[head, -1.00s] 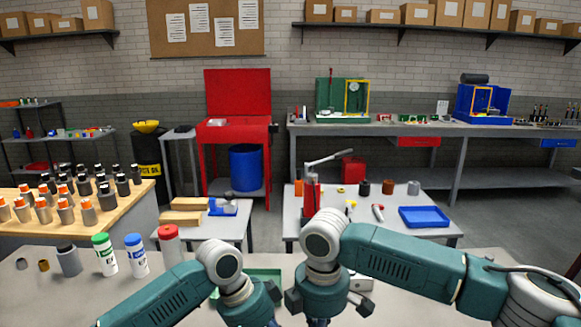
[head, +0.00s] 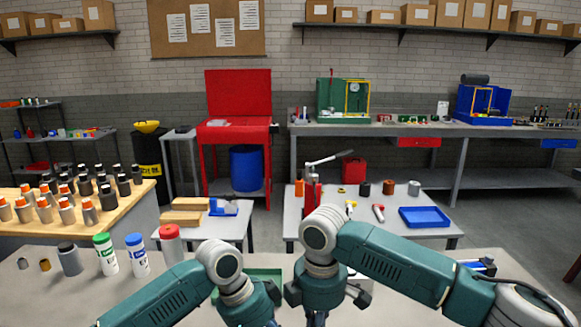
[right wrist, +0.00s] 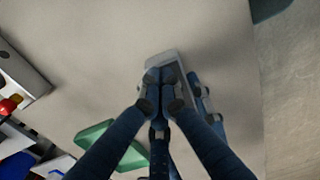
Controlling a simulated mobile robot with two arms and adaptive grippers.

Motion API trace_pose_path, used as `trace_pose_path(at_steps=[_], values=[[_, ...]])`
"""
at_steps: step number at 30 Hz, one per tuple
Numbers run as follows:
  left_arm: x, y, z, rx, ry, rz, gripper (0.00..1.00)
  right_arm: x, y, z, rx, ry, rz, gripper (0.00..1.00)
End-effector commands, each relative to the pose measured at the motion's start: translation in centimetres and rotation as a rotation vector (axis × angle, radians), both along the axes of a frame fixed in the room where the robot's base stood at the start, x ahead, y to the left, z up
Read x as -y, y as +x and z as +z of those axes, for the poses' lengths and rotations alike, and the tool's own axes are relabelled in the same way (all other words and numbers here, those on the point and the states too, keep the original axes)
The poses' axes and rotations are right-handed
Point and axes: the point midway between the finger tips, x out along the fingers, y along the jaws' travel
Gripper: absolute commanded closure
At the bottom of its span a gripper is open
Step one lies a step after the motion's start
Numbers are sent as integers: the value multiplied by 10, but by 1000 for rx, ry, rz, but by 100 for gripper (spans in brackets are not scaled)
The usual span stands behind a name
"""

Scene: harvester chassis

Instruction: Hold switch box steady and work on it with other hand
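The switch box appears to be the pale grey box (right wrist: 163,61) in the right wrist view, mostly covered by dark blue gripper fingers. My right gripper (right wrist: 162,84) is in front of it, with its fingertips close together. I cannot tell whether they touch the box or pinch a part of it. Another dark blue finger (right wrist: 206,106), apparently of my left gripper, is beside the box on the right. Its grip is hidden. In the head view both arms reach down to the near table close together, and the fingertips are cut off or hidden.
A green tray (right wrist: 100,140) lies near the grippers. A white box with a red button (right wrist: 20,78) is at the left of the wrist view. Bottles with green (head: 105,256), blue (head: 137,256) and red (head: 170,243) caps stand on the near table's left.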

Motion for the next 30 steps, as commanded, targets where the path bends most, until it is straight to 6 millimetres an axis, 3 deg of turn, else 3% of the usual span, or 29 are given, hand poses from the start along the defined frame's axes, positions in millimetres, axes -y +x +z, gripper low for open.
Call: trace_pose_path(at_steps=[1,30], values=[[6,-6,2,-6,-9,-24,84,6,5,-11,4,-13,-17,100],[6,-6,2,-6,-9,-25,84,15,10,-9,4,-16,-20,100]])
